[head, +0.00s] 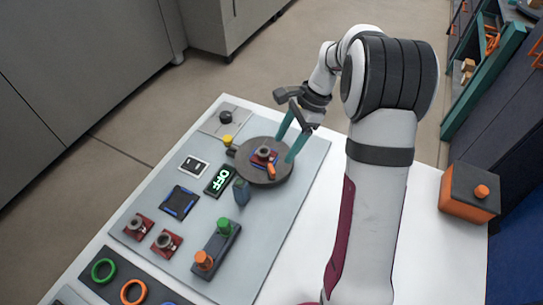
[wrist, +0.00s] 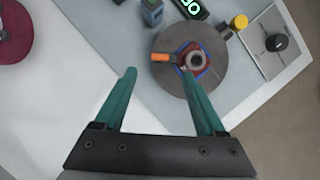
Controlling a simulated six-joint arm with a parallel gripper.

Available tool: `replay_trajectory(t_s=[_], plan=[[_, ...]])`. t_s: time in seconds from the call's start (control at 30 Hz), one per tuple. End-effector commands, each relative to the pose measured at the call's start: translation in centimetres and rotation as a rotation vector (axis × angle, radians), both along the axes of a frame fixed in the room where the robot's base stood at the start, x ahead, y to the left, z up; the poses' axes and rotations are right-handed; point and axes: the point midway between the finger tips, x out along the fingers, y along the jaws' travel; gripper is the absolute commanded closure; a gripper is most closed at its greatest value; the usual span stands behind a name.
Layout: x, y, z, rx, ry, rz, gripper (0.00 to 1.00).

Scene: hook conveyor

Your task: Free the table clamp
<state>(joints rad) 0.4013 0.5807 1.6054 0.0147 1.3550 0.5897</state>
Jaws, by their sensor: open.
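A dark round turntable (head: 245,172) sits on the grey panel; it also shows in the wrist view (wrist: 173,83). On it lies a red part with a grey ring (head: 263,152), on a blue-edged square. The ring also shows in the wrist view (wrist: 196,60). An orange lever (head: 271,171) sits at the part's edge, and also shows in the wrist view (wrist: 160,57); it appears to be the table clamp's handle. My gripper (head: 284,150) is open and empty, with teal fingers above the turntable. In the wrist view the lever lies just beyond the fingertips (wrist: 158,70).
Two more red ringed parts (head: 138,227) (head: 165,243) sit at front left. An orange-and-black box (head: 468,194) stands at right.

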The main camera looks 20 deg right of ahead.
Motion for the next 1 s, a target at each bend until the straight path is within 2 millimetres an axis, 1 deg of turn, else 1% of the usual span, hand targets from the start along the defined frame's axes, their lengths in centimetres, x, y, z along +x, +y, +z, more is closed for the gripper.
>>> replay_trajectory(t_s=[0.03,0.1,0.2,0.3,0.43,0.7,0.87,1.0], plan=[[-0.1,0.7,-1.4,0.002,0.006,0.002,0.28],[-0.1,1.4,-3.2,0.001,0.005,0.002,0.28],[-0.1,2.3,-5.3,0.001,0.003,0.002,0.28],[0.0,2.8,-6.6,0.0,0.001,0.003,0.28],[0.0,3.2,-7.4,0.0,0.0,0.002,0.28],[0.0,3.2,-7.6,-0.001,-0.001,0.003,0.28],[0.0,3.2,-7.6,-0.001,-0.001,0.003,0.56],[0.0,3.2,-7.5,-0.001,-0.001,0.003,0.81]])
